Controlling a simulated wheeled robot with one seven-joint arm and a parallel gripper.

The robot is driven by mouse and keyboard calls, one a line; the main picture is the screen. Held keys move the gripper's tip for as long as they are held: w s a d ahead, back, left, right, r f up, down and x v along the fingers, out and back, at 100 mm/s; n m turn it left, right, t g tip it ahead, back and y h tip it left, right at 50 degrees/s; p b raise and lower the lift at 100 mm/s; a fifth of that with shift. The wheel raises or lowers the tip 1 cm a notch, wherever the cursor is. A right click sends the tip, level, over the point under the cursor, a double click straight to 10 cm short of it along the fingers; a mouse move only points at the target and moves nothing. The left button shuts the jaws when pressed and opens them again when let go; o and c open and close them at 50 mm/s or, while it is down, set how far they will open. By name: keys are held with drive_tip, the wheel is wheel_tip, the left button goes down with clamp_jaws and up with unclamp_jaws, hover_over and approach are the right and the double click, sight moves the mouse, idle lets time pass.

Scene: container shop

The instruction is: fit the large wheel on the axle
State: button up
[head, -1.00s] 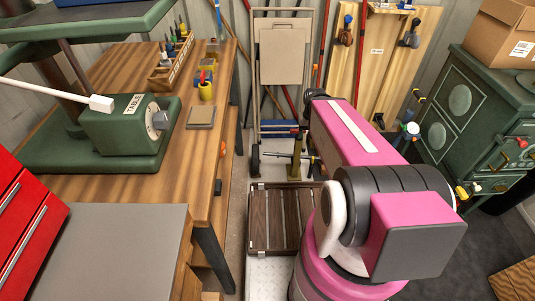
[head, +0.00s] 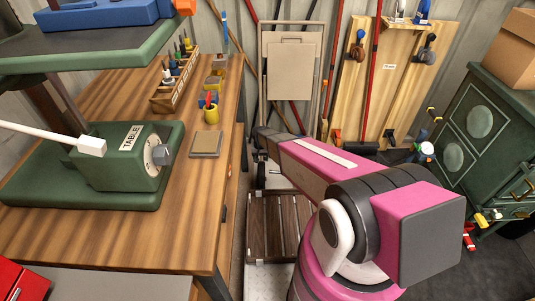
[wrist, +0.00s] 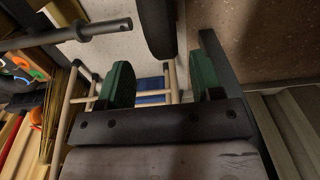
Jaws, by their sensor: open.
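In the wrist view my gripper (wrist: 164,88) is open, its two green finger pads apart with nothing between them. A dark rounded piece (wrist: 156,28), perhaps the large wheel seen edge-on, stands beyond the gap, apart from the pads. A dark rod with a collar and thinner end, which looks like the axle (wrist: 70,37), lies at the upper left. The rod's end is to the left of the rounded piece, with a space between them. A small dark wheel (head: 261,175) shows there.
A wooden workbench (head: 185,225) with a green machine (head: 110,165) fills the left. A slatted wooden crate (head: 268,225) lies on the floor beside my arm. A green cabinet (head: 475,140) stands right. Long-handled tools lean at the back wall.

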sight(261, 167)
wheel_tip(261, 167, down, 11)
drive_tip(key=shift+r, duration=0.15)
idle(0.4)
drive_tip(key=c, duration=1)
drive_tip(key=shift+c, duration=0.2)
drive_tip(key=shift+r, duration=1.55)
drive_tip(key=shift+d, duration=0.1)
